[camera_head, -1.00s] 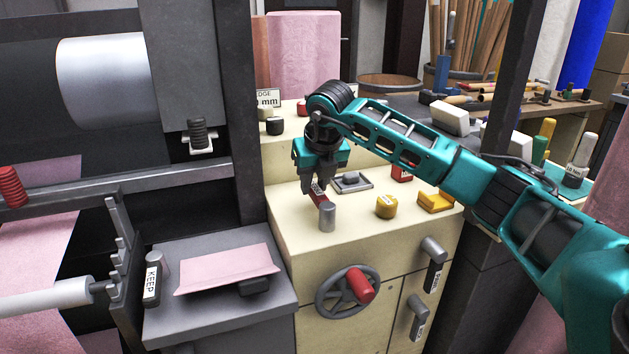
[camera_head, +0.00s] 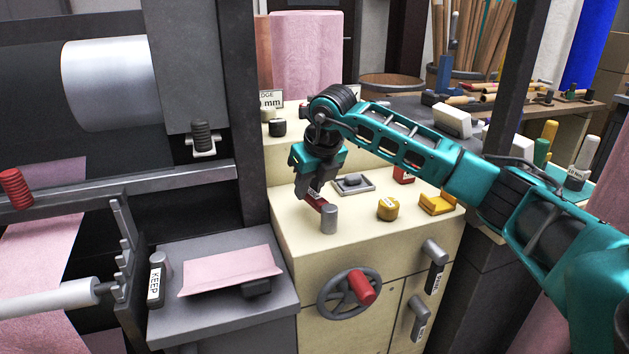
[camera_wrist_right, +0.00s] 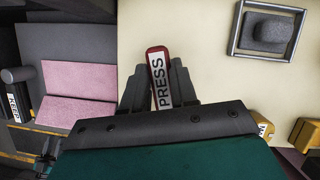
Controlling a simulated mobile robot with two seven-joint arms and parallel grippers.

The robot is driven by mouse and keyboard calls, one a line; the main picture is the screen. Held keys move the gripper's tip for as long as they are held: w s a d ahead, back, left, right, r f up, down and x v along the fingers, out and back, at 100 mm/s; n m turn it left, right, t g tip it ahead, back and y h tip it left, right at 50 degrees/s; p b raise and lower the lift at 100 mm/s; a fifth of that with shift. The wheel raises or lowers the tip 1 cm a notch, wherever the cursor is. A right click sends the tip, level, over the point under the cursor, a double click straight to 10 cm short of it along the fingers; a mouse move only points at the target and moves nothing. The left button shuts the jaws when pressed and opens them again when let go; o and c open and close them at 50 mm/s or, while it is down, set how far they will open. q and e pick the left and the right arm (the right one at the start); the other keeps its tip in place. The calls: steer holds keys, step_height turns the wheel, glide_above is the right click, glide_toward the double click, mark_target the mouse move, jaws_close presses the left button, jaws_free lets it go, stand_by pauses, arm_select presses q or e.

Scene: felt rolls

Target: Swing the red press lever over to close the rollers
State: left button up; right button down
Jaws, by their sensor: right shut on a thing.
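The red press lever (camera_head: 316,203) is on the cream cabinet top, beside a short grey cylinder (camera_head: 329,220) at its near end. In the right wrist view the lever (camera_wrist_right: 158,75) carries a white label reading PRESS. My right gripper (camera_head: 307,192) is shut on the lever, and its dark fingers lie on both sides of it in the wrist view. The lever's far part is hidden by the gripper in the head view. A silver roller (camera_head: 110,83) shows at upper left. My left gripper is not in view.
A grey tray (camera_head: 366,188), a yellow knob (camera_head: 388,209) and a yellow block (camera_head: 437,203) sit right of the lever. A handwheel (camera_head: 338,293) is on the cabinet front. A grey stand with pink felt (camera_head: 230,270) is at lower left. A dark post (camera_head: 237,110) rises left of the gripper.

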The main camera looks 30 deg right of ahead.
steer(key=a+n, duration=0.1)
steer(key=n+y, duration=0.1)
steer(key=shift+s+a+r+n+p, duration=0.1)
steer(key=shift+a+n+p, duration=0.3)
steer(key=n, duration=0.1)
steer(key=a+n+y, duration=0.1)
steer(key=shift+s+a+n+p, duration=0.25)
steer(key=shift+s+n+p, duration=0.05)
steer(key=shift+n+p, duration=0.1)
steer(key=a+n, duration=0.1)
steer(key=s+n+g+y, duration=0.1)
steer(key=n, duration=0.1)
steer(key=shift+s+a+p, duration=0.15)
steer(key=shift+a+p, duration=0.2)
steer(key=shift+a, duration=0.05)
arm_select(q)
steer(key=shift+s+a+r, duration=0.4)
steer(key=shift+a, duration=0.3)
arm_select(e)
steer(key=shift+s+a+n+g+y, duration=0.25)
steer(key=shift+s+n+g+y, duration=0.05)
steer(key=shift+n, duration=0.6)
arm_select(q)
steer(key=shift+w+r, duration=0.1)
arm_select(e)
steer(key=c, duration=0.9)
jaws_free()
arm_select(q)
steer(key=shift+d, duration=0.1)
